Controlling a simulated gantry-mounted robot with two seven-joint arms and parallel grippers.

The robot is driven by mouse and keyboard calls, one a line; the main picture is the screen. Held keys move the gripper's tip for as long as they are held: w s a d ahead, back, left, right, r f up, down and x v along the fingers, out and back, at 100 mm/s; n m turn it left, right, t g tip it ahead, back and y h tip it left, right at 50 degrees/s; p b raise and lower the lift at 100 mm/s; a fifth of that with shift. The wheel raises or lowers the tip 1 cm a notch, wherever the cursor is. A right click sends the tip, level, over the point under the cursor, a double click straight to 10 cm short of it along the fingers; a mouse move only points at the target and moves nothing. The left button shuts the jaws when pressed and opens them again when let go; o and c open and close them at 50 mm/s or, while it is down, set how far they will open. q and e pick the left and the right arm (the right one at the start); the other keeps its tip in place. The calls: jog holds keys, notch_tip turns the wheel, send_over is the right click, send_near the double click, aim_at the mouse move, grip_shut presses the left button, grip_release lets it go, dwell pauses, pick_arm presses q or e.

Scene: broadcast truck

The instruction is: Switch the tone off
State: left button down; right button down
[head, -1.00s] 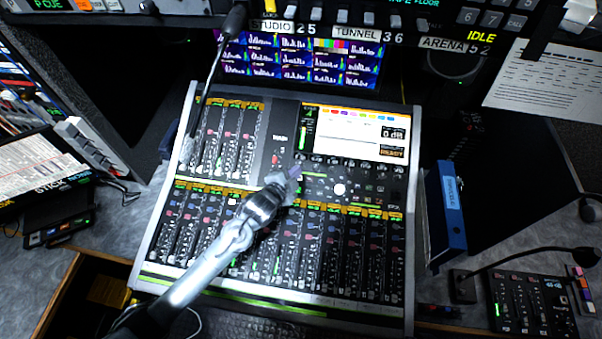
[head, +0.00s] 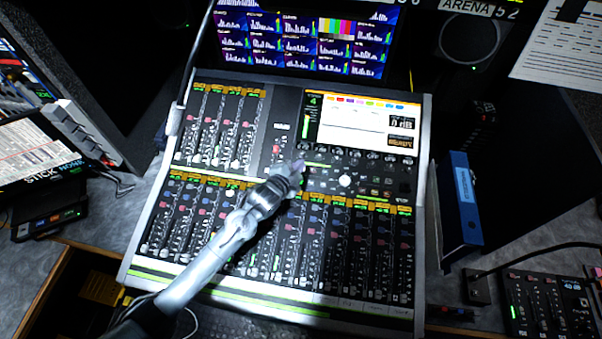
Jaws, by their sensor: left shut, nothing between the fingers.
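A mixing console (head: 133,255) fills the middle of the head view, with rows of faders and a bright screen (head: 352,122) at its upper right. My left gripper (head: 298,166) is shut and empty, over the console's middle, just below and left of the screen. Its tips are near small buttons beside a round pale knob (head: 345,180). I cannot tell whether the tips touch the panel. The gripper and arm hide part of the panel and several faders. No control marked as the tone can be read. My right gripper is not in view.
A monitor (head: 300,45) with level meters and colour bars stands behind the console. A blue binder (head: 465,200) stands at its right. A small keypad panel (head: 548,305) with a gooseneck microphone is at lower right. Boxes and a small black unit (head: 50,217) lie at left.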

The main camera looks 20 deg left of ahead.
pick_arm(q)
jog(key=shift+w+f+b, duration=0.25)
jog(key=shift+f+b, duration=0.05)
jog(key=shift+f, duration=0.25)
jog(key=shift+w+f+b, duration=0.2)
jog(key=shift+f+b, duration=0.05)
jog(key=shift+f, duration=0.25)
dwell(0.4)
dwell(0.8)
jog(key=shift+w+a+f, duration=0.1)
jog(key=shift+w+f, duration=0.05)
jog(key=shift+f, duration=0.2)
dwell(0.4)
jog(key=shift+w+f+b, duration=0.15)
jog(key=shift+f+b, duration=0.2)
jog(key=shift+f, duration=0.05)
dwell(0.5)
jog(key=shift+r, duration=0.1)
dwell(0.3)
jog(key=shift+r+p, duration=0.3)
jog(key=shift+p, duration=0.3)
jog(key=shift+s+r+p, duration=0.35)
jog(key=shift+p, duration=0.15)
